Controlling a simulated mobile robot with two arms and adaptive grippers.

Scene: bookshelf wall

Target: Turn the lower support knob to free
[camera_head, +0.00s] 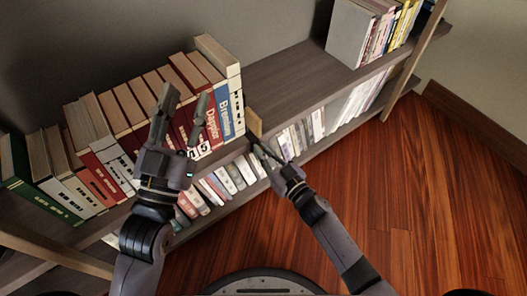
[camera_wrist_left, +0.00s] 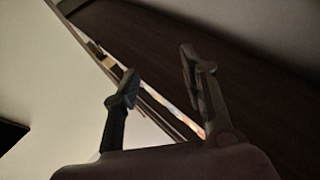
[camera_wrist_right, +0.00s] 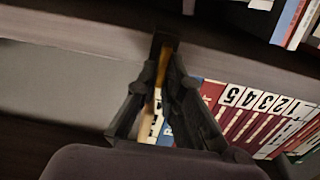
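A small tan wooden piece (camera_head: 255,123) stands at the shelf's front edge, just right of the row of large books. My right gripper (camera_head: 259,146) is at that edge, close below the wooden piece. In the right wrist view its fingers (camera_wrist_right: 166,62) come close together at the tips, with a tan strip (camera_wrist_right: 162,72) showing between them. I cannot tell whether they grip anything. I cannot make out a knob; it may be hidden by the fingers. My left gripper (camera_head: 186,105) is open and empty, raised in front of the books; its spread fingers also show in the left wrist view (camera_wrist_left: 160,80).
Large numbered books (camera_head: 105,140) fill the upper shelf's left part; the shelf (camera_head: 290,85) is bare right of them. Smaller books (camera_head: 225,180) line the level below. More books (camera_head: 350,35) stand at far right. The wooden floor (camera_head: 420,190) is clear at right.

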